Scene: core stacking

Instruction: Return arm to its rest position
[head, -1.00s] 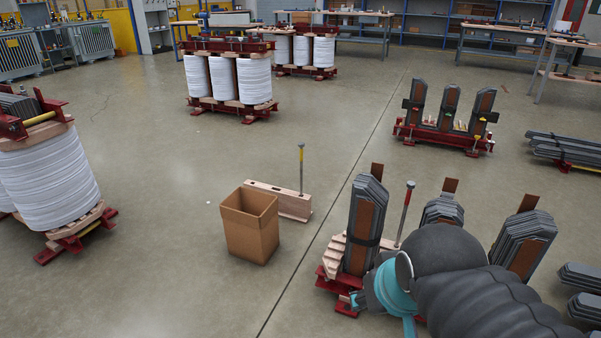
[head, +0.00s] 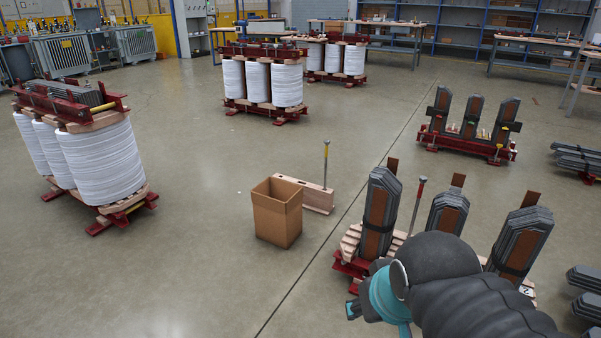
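My arm, dark grey with a teal band, reaches in from the lower right in the head view. Its end is near the red-based core stack (head: 378,212) at front right, and it covers part of that stack's base. My gripper's fingers are hidden behind the arm or too small to make out, so I cannot tell whether they are open or hold anything. More upright laminated columns of the same core (head: 448,212) (head: 520,245) stand behind and to the right of the arm.
An open cardboard box (head: 277,215) stands on the floor left of the core, beside a wooden block (head: 317,197) with an upright tool. A white-wound coil assembly (head: 105,160) stands at left. Another core (head: 468,125) stands behind. Floor in front of the box is clear.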

